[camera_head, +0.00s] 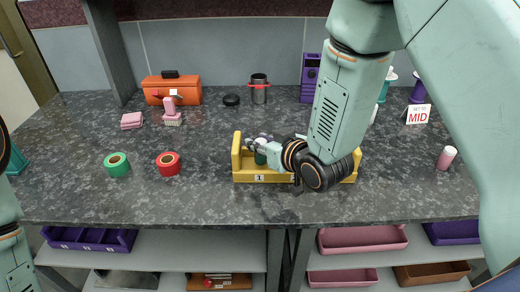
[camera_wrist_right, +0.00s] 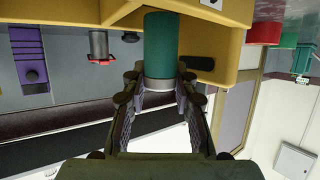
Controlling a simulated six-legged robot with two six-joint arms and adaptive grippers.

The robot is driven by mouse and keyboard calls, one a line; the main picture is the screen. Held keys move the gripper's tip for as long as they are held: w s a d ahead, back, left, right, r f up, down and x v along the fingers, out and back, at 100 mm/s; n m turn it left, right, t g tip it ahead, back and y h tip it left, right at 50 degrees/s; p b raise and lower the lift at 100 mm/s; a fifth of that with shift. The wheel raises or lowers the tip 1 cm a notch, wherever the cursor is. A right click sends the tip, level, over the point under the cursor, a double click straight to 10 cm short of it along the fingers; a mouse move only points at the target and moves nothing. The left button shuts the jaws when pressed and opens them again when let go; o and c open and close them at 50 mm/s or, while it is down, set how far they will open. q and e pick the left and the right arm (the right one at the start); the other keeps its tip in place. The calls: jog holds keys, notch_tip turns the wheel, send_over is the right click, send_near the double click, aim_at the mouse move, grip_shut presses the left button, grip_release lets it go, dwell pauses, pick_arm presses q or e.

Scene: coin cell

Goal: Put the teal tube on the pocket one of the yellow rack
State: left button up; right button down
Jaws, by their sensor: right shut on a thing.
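The yellow rack (camera_head: 244,177) stands near the front middle of the counter, with a label "1" at its left front. My right gripper (camera_head: 262,148) is at the rack's left part, above label 1, shut on the teal tube (camera_head: 260,158). In the wrist view the teal tube (camera_wrist_right: 161,42) shows with its silver collar between the fingertips of my right gripper (camera_wrist_right: 160,82). The tube's far end lies against the yellow rack (camera_wrist_right: 110,18); I cannot tell how deep it sits in the pocket. My right wrist hides the rack's middle. My left gripper is out of view.
Green (camera_head: 117,164) and red (camera_head: 168,163) tape rolls lie left of the rack. An orange toolbox (camera_head: 172,89), a dark cup (camera_head: 259,88) and a purple device (camera_head: 310,78) stand behind. A pink cylinder (camera_head: 447,156) stands at right. The counter front left is clear.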

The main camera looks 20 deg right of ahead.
jog(key=shift+a+f, duration=0.2)
jog(key=shift+f, duration=0.7)
jog(key=shift+w, duration=0.2)
jog(key=shift+s+d+f, duration=0.15)
jog(key=shift+f, duration=0.05)
jog(key=c, duration=1.4)
grip_release()
jog(key=shift+r, duration=0.1)
jog(key=shift+o, duration=0.3)
jog(key=shift+r, duration=0.2)
jog(key=p+v, duration=0.1)
jog(key=v, duration=1)
jog(key=shift+s+p, duration=0.35)
jog(key=shift+p, duration=0.05)
